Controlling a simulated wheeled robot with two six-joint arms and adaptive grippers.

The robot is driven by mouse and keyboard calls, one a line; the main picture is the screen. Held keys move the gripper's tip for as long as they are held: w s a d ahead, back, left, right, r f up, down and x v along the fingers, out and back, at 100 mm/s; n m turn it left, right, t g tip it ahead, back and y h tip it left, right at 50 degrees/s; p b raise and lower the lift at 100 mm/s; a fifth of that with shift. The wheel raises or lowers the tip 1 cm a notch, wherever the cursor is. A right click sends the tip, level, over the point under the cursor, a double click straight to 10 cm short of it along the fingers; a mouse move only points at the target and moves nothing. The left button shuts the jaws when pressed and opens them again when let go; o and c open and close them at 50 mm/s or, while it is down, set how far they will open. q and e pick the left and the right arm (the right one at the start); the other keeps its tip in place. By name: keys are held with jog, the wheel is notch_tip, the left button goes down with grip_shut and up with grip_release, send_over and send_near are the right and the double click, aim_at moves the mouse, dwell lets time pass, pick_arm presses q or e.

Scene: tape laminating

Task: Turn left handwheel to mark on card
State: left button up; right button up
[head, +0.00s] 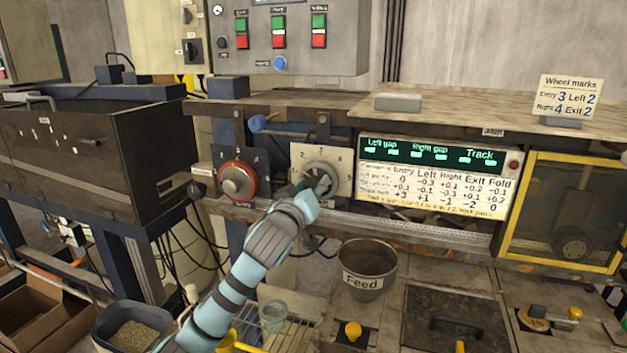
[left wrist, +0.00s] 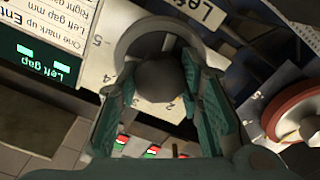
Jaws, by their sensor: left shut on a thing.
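The left handwheel (head: 325,168) is a grey ring on a cream dial plate (head: 299,156) with numbered marks. My left gripper (head: 318,187) is at the wheel's lower part. In the left wrist view, the fingers of my left gripper (left wrist: 168,98) are shut on the wheel's round dark knob (left wrist: 160,80), and the grey ring (left wrist: 128,42) shows behind it. The fingers and knob hide part of the dial, so I cannot tell which mark the wheel stands at. The card (head: 570,97) reads "Wheel marks", Entry 3, Left 2, Right 4, Exit 2. My right gripper is not in view.
A red handwheel (head: 237,181) sits close left of the dial. A green display (head: 432,152) with a printed table (head: 430,190) is at its right. A "Feed" bucket (head: 367,270) stands below. A control box (head: 290,38) hangs above.

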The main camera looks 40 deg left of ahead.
pick_arm(q)
jog(key=shift+f+m+p, duration=0.1)
jog(key=shift+m+p, duration=0.7)
jog(key=shift+m, duration=0.7)
jog(key=shift+f, duration=0.1)
jog(key=o, duration=1.2)
jog(key=shift+c, duration=0.2)
jog(key=v, duration=1.2)
